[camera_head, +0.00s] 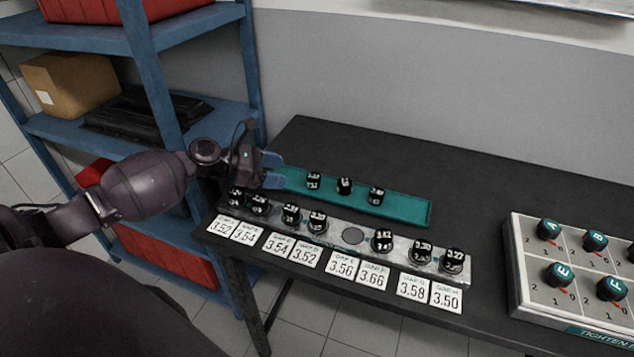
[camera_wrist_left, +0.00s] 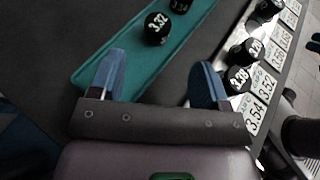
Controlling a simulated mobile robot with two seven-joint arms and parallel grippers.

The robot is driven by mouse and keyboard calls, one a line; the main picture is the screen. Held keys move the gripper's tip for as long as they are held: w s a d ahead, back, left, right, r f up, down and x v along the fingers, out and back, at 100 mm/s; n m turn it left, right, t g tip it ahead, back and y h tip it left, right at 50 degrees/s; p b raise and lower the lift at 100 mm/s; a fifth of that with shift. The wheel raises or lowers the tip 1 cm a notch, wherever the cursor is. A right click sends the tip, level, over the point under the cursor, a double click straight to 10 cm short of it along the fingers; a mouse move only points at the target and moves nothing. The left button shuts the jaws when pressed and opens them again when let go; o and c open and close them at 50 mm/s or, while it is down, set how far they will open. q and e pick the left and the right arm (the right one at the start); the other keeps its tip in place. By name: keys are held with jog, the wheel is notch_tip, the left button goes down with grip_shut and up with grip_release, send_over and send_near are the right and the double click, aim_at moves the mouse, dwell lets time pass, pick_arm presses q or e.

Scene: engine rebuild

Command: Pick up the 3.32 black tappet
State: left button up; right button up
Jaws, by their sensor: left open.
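The 3.32 black tappet (camera_wrist_left: 157,30) stands on the teal tray (camera_wrist_left: 92,75), its white number readable in the left wrist view. It lies just beyond my left gripper's fingertips (camera_wrist_left: 161,65), which are spread apart with nothing between them. In the head view, the nearest tappet (camera_head: 313,181) on the tray (camera_head: 408,207) appears to be this one, though its number is hard to read there. My left gripper (camera_head: 273,171) is over the tray's left end, to the left of that tappet. My right gripper is not in view.
Two more black tappets (camera_head: 345,186) (camera_head: 376,195) stand farther along the tray. In front, a metal rail (camera_head: 400,246) holds several tappets and one empty round spot (camera_head: 352,236), with number cards (camera_head: 341,267) before it. A knob box (camera_head: 575,270) is at right; blue shelves (camera_head: 150,60) are at left.

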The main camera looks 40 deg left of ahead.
aim_at(314, 176)
pick_arm(q)
jog(key=shift+b+x, duration=0.6)
jog(key=shift+x, duration=3.65)
jog(key=shift+w+a+r, duration=0.1)
jog(key=shift+w+r, duration=0.05)
jog(key=shift+r, duration=0.05)
